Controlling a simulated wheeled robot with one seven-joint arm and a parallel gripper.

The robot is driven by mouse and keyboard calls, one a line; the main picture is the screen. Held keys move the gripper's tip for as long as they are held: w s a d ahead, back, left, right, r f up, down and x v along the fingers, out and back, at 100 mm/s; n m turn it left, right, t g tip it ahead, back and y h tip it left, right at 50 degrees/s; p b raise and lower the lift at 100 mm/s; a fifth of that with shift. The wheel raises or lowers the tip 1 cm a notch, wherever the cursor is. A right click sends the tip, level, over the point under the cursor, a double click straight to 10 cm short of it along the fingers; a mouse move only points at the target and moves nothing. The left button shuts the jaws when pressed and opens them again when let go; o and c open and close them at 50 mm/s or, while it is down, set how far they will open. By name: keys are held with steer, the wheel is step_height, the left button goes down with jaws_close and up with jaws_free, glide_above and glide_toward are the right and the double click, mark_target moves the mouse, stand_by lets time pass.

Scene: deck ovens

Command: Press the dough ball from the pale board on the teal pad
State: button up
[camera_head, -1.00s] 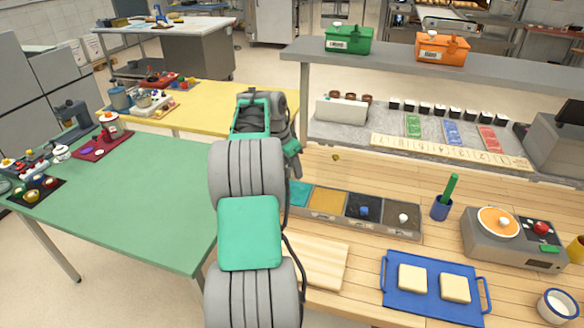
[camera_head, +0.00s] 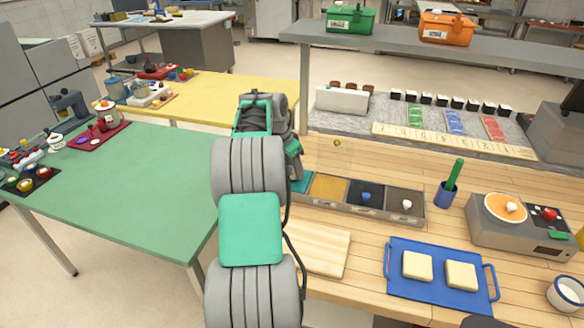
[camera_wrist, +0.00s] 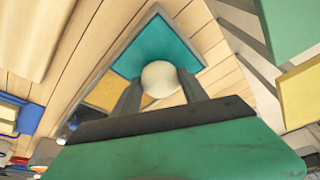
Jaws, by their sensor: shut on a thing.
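My gripper (camera_wrist: 158,82) is shut on a pale, round dough ball (camera_wrist: 160,77) in the wrist view. The ball sits between the two dark fingertips and appears over the teal pad (camera_wrist: 168,45); whether it touches the pad is unclear. In the head view the teal pad (camera_head: 300,182) shows only in part, at the left end of a row of colored compartments, beside my arm. The pale board (camera_head: 318,250) lies nearer, right of my arm, and looks bare where visible. My gripper and the dough ball are hidden behind my arm in the head view.
The compartment row continues right with tan, dark and brown sections (camera_head: 405,205). A blue tray (camera_head: 430,300) with two pale slabs lies at the front right. A blue cup (camera_head: 446,194) holding a green stick and a grey appliance (camera_head: 520,233) stand farther right.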

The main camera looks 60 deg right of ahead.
steer(key=shift+f+b, duration=0.4)
steer(key=shift+f, duration=0.2)
stand_by(1.6)
step_height(320, 180, up, 8)
steer(key=p, duration=0.6)
stand_by(0.3)
